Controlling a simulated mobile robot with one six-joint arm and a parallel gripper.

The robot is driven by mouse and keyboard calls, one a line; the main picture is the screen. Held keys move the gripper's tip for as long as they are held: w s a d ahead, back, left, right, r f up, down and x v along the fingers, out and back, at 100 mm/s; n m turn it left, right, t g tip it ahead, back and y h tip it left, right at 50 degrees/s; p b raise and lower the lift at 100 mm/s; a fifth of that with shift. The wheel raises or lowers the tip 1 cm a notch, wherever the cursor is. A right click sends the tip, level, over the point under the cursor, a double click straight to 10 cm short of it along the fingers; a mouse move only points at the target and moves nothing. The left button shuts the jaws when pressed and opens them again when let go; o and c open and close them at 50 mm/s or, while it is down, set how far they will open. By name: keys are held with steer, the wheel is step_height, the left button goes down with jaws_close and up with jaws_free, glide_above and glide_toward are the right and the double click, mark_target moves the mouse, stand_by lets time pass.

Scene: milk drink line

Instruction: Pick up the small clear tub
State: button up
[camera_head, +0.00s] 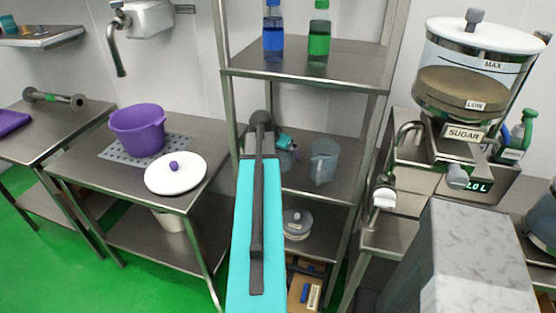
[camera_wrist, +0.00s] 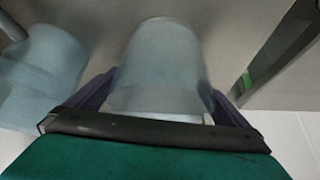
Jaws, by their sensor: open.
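The small clear tub (camera_wrist: 160,65) fills the middle of the wrist view, a frosted, bluish see-through vessel. My gripper (camera_wrist: 160,100) is open, with one dark finger on each side of the tub's near end. I cannot tell whether either finger touches it. In the head view my gripper (camera_head: 284,141) is at the middle shelf of the rack, partly hidden behind my arm. Only a small part of the tub (camera_head: 285,160) shows there, below the gripper.
A clear jug (camera_head: 323,162) stands right of the gripper on the middle shelf (camera_head: 340,190); a similar clear vessel (camera_wrist: 45,75) is at left in the wrist view. Blue (camera_head: 273,35) and green (camera_head: 319,35) bottles stand above. A lidded pot (camera_head: 297,224) is below.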

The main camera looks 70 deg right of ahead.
steer(key=c, duration=1.2)
steer(key=shift+r, duration=0.15)
steer(key=shift+r+b, duration=0.7)
steer(key=shift+r, duration=0.85)
steer(key=a, duration=0.3)
steer(key=a+b, duration=0.1)
steer(key=a, duration=0.2)
steer(key=w+a+b, duration=0.1)
steer(key=a, duration=0.2)
steer(key=shift+w, duration=0.1)
steer(key=shift+w+a+b, duration=0.1)
steer(key=shift+b, duration=0.65)
steer(key=shift+a+f+b, duration=0.1)
steer(key=shift+a+b, duration=0.1)
steer(key=shift+b, duration=0.55)
